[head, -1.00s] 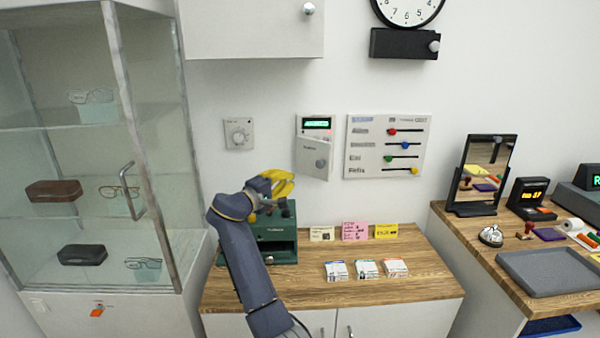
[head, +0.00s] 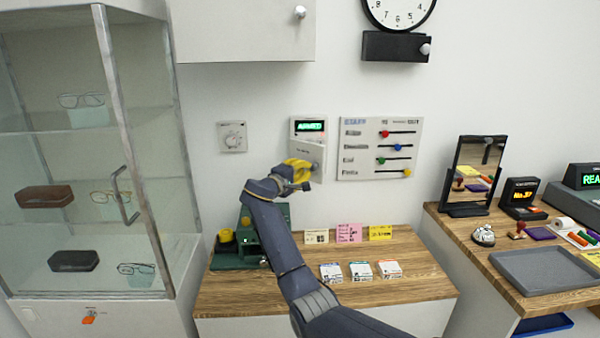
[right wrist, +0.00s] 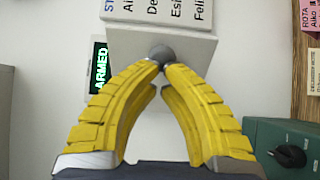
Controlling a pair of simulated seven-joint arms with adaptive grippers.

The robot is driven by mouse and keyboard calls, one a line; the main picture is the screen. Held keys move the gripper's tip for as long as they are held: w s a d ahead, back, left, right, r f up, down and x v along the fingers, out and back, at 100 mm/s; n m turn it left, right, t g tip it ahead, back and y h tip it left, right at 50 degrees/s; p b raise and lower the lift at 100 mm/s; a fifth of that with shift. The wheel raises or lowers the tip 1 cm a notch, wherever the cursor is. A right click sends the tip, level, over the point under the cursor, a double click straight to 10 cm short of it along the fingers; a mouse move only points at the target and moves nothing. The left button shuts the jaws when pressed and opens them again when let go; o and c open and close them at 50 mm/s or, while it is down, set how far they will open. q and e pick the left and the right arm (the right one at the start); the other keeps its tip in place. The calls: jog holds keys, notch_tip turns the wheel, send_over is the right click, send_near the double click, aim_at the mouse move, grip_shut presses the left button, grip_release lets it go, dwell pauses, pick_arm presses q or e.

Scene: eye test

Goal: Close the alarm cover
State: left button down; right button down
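The alarm panel (head: 308,123) is on the wall in the head view, with a lit green display. Its pale cover (head: 308,150) is swung partly out below the display. In the right wrist view, the cover (right wrist: 197,50) has a round dark knob (right wrist: 162,54), and the display (right wrist: 100,68) reads ARMED. My right gripper (head: 303,172) is at the cover's lower part. In the right wrist view its yellow fingers (right wrist: 159,68) almost meet at the knob; I cannot tell whether the knob is pinched between them. My left gripper is not in view.
A slider board (head: 379,148) is right of the panel and a dial (head: 232,137) left. Below, a wooden counter (head: 235,295) carries a green device (head: 226,262) and several cards. A glass cabinet (head: 118,150) stands at the left. A wall cupboard (head: 240,30) hangs above.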

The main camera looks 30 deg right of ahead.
jog(key=shift+d, duration=0.3)
